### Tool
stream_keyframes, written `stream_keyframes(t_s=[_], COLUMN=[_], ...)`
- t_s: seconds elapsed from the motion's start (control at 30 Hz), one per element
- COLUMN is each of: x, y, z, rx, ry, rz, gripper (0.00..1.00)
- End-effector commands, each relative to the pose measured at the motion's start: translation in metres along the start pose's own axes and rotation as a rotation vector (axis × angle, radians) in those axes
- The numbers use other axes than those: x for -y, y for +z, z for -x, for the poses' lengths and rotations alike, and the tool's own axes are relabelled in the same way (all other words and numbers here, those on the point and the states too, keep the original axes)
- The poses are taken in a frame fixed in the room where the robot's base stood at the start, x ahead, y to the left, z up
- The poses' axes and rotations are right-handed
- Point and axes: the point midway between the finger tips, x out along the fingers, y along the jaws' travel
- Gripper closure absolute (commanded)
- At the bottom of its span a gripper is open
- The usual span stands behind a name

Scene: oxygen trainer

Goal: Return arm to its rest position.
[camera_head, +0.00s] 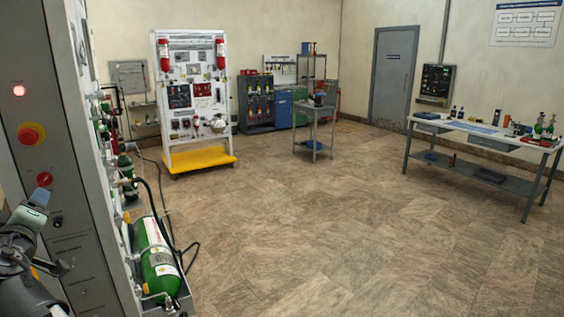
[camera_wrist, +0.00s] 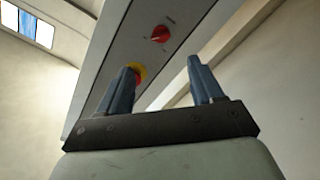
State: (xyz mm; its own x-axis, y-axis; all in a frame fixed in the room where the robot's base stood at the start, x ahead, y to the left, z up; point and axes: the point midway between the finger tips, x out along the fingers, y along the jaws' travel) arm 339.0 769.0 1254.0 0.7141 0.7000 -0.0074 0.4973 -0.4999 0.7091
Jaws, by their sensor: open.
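My gripper (camera_head: 38,197) is at the lower left of the head view, in front of the grey panel's narrow side and just below a red rotary knob (camera_head: 44,179). In the wrist view my gripper (camera_wrist: 160,64) has its two blue-grey fingers apart with nothing between them. The red knob (camera_wrist: 160,33) shows beyond the fingertips, apart from them as far as I can tell. The red emergency button with yellow surround (camera_wrist: 139,70) is partly hidden behind the left finger; it shows whole in the head view (camera_head: 31,134).
The grey panel (camera_head: 85,255) stands close beside my arm. A green cylinder (camera_head: 157,260) and black hoses are at its foot. A white board on a yellow base (camera_head: 200,160), a small cart (camera_head: 315,110) and a workbench (camera_head: 480,128) stand farther off. The middle floor is clear.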

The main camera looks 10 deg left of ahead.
Motion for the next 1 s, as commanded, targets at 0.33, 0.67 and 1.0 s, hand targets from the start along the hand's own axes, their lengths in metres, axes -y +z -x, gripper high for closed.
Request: stream_keyframes(t_s=[0.33, 0.67, 1.0], x=[0.026, 0.112, 0.182], y=[0.048, 0.134, 0.283], z=[0.015, 0.058, 0.083], rx=[0.218, 0.457, 0.743], ry=[-0.128, -0.381, -0.543], rz=[-0.087, -0.185, -0.233], gripper=[0.34, 0.34, 0.34])
